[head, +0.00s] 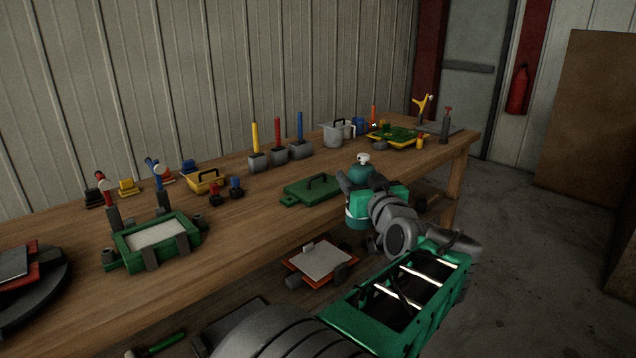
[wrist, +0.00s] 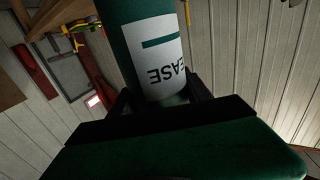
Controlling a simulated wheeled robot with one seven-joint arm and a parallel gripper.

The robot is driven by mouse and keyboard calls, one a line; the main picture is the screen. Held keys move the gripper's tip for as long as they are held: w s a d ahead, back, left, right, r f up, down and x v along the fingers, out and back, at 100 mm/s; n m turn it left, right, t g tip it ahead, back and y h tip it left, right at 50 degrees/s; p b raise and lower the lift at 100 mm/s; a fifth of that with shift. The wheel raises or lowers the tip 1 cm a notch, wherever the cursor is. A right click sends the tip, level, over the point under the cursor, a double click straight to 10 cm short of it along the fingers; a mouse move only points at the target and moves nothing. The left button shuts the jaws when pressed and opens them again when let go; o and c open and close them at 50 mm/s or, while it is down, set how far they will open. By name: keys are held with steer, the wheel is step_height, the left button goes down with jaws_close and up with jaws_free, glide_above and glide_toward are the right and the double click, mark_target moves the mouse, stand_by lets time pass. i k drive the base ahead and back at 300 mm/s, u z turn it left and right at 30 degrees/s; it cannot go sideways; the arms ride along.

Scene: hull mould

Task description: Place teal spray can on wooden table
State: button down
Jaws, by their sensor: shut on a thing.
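The teal spray can (head: 360,174) has a white cap and stands roughly upright in my gripper (head: 352,190), in the middle of the head view. My gripper is shut on it. The can is in front of the wooden table's (head: 255,235) near edge in the picture; I cannot tell whether its base is over the tabletop. In the wrist view the can (wrist: 150,45) shows a white label with dark letters, between the fingers (wrist: 160,103). My gripper hides part of the can in the head view.
A green framed mould (head: 157,238) sits further left. A grey pot (head: 333,133) and a yellow-green tray (head: 398,137) stand behind. Bare wood lies along the front edge. A lower shelf holds an orange-edged board (head: 320,260).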

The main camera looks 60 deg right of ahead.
mark_target(232, 217)
steer(key=i, duration=1)
